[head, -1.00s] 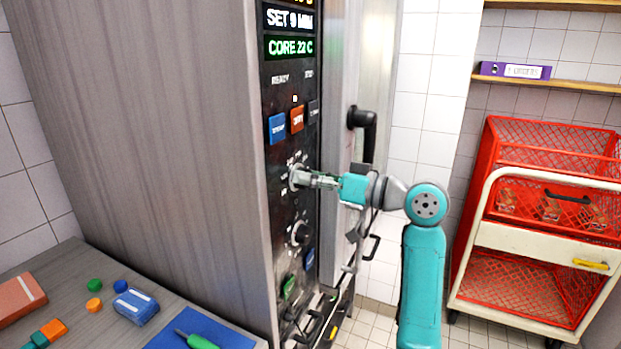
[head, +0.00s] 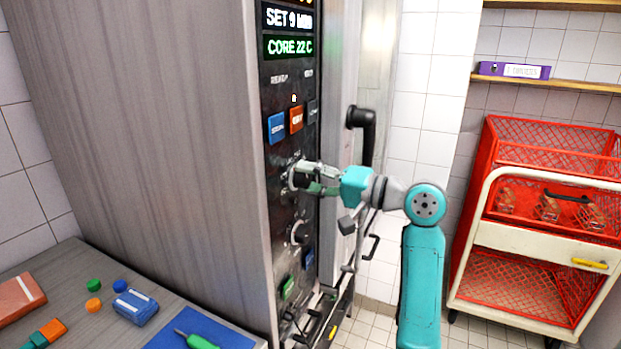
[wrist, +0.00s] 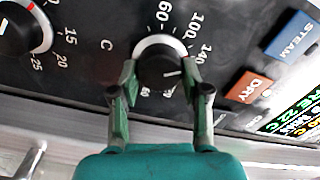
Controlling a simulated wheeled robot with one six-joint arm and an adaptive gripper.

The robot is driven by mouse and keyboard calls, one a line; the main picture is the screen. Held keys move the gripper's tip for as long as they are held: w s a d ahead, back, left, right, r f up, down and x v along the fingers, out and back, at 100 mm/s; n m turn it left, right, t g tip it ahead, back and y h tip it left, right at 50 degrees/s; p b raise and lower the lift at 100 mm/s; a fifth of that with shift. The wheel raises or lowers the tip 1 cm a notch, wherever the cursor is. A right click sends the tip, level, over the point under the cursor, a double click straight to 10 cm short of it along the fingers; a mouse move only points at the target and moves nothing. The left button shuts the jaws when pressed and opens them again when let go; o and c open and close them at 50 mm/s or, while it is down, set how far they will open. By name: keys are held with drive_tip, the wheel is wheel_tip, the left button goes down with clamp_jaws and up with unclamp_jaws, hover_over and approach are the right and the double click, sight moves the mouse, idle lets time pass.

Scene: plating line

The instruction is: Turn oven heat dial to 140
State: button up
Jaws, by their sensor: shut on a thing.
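The heat dial (wrist: 158,64) is a black knob with a pale ring on the dark oven panel. Its scale shows 60, 100 and 140 around the far side, with a C to the left. A light pointer line on the knob points to the right, roughly on the side of the 140; its exact reading is unclear. My gripper (wrist: 160,82) has one green finger on each side of the knob and is shut on it. In the head view my gripper (head: 312,178) reaches the upper dial from the right, its fingers above and below it.
A second dial (wrist: 22,28), marked 15, 20 and 25, sits beside it. Blue STEAM (wrist: 292,35) and orange DRY (wrist: 249,87) buttons are on the other side. The oven door handle (head: 364,130) juts out close to my arm. A red crate trolley (head: 540,240) stands at right.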

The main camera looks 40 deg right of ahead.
drive_tip(key=shift+f+m, duration=0.1)
drive_tip(key=shift+m, duration=0.5)
drive_tip(key=o, duration=1.1)
drive_tip(key=v, duration=1.2)
